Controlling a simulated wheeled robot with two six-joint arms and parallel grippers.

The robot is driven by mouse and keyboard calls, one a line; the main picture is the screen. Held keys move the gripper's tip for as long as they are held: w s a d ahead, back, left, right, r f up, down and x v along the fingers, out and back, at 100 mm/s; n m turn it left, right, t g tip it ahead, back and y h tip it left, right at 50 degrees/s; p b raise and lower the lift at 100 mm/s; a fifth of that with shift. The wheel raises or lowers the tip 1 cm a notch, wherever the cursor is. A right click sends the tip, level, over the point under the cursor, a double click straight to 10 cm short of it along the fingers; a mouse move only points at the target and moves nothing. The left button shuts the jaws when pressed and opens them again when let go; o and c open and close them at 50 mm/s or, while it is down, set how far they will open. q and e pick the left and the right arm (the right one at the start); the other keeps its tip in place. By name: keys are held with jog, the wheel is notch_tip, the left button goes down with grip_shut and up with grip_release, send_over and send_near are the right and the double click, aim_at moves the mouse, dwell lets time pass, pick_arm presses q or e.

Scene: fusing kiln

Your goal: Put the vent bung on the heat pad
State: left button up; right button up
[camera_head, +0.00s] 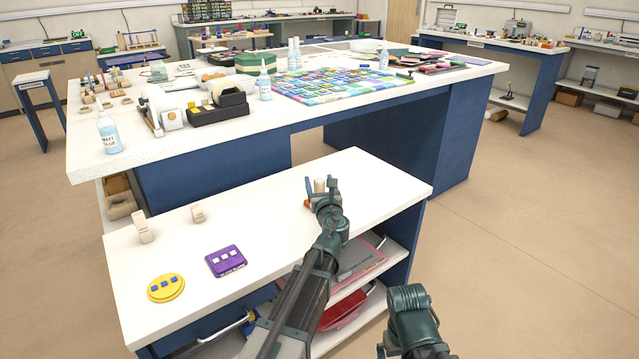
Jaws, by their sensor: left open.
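My left gripper (322,186) is over the right part of the white bench, its fingers apart. A small pale upright piece (319,185) shows at the fingers, partly hidden, with an orange bit (307,203) beside it; I cannot tell if it touches them. Two other pale blocks, a taller one (142,228) and a shorter one (198,214), stand at the bench's left. A purple square pad (226,261) and a yellow round pad (166,288) lie at the front left. I cannot tell which piece is the vent bung or which pad is the heat pad.
The white bench (270,215) is clear between the pads and my left gripper. Below it, shelves hold pink and red items (345,307). Behind stands a larger table (250,130) with a glue bottle (108,132), a tape dispenser (218,105) and a colourful mosaic (340,85).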

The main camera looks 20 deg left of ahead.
pick_arm(q)
jog(key=v, duration=1.2)
jog(key=shift+r, duration=0.15)
